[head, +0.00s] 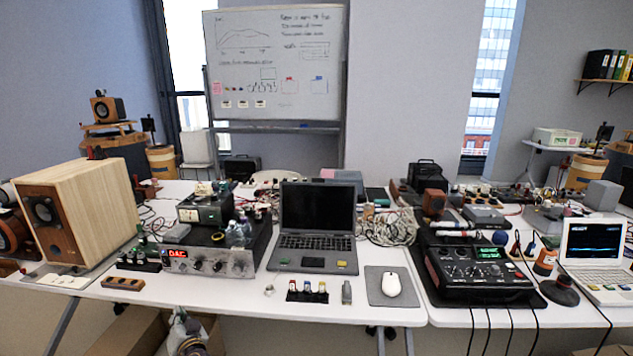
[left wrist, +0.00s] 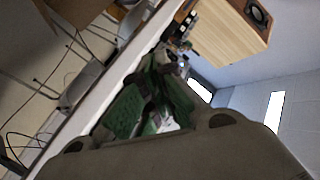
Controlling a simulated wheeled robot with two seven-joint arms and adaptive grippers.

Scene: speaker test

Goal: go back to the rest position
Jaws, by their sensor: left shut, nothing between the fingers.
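My left gripper (head: 182,318) shows at the bottom of the head view, left of centre, low in front of the table's front edge. Its green and dark fingers are shut with nothing between them. They also fill the middle of the left wrist view (left wrist: 150,100), with the table edge and a wooden speaker beyond. My right gripper is in neither view.
The white table (head: 220,313) spans the view, crowded with gear. A wooden speaker (head: 95,205) stands at the left, an amplifier (head: 208,262) beside it, a laptop (head: 317,225) in the middle and a mixer (head: 478,270) at the right. A cardboard box (head: 130,332) sits below the table.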

